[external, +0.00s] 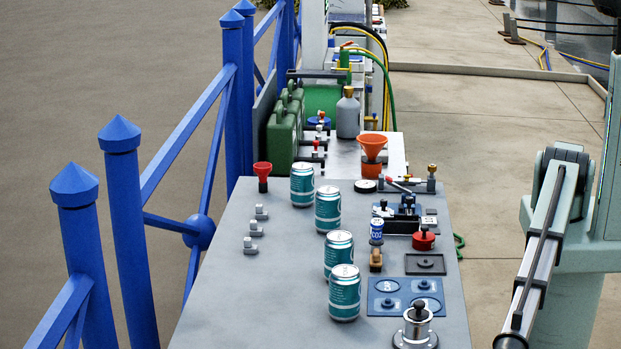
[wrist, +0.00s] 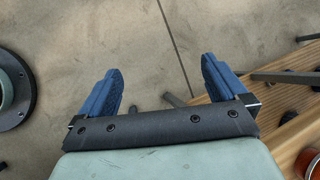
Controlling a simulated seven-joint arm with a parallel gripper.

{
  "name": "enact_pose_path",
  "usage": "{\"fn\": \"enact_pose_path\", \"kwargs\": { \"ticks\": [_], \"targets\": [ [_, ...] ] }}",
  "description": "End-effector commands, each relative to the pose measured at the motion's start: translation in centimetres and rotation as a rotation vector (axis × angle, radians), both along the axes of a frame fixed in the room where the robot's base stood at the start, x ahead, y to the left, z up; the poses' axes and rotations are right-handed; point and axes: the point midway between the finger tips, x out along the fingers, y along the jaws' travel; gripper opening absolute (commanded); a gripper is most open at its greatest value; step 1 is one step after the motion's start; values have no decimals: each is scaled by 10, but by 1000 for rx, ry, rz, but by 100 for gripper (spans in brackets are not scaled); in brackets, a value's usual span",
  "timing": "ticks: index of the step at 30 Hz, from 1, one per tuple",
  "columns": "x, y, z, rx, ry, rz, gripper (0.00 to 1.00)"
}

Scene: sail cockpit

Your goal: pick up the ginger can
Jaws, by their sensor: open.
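Several teal-and-silver cans stand upright on the grey bench top in the external view. The nearest can (external: 344,293) and a second can (external: 338,254) stand close together. A third can (external: 328,208) and the farthest can (external: 302,185) stand further back. They look alike, and I cannot tell which is the ginger can because the labels are too small to read. My gripper (wrist: 162,70) shows in the wrist view with its two blue fingers wide apart and nothing between them. It points at paved ground, and no can shows there. The gripper is not visible in the external view.
Blue railing (external: 122,200) runs along the left. Wooden slats (wrist: 225,125) lie right in the wrist view.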

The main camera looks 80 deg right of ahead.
Motion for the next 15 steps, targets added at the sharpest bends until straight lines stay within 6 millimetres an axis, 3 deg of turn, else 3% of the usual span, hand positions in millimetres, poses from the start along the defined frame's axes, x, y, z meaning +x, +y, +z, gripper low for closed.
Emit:
{"fn": "enact_pose_path", "kwargs": {
  "ticks": [1, 6, 15],
  "targets": [
    [4, 13, 22, 20, -12, -26, 99],
    [20, 45, 89, 81, -40, -130, 99],
    [51, 85, 219, 206, -67, -323, 99]
  ]
}}
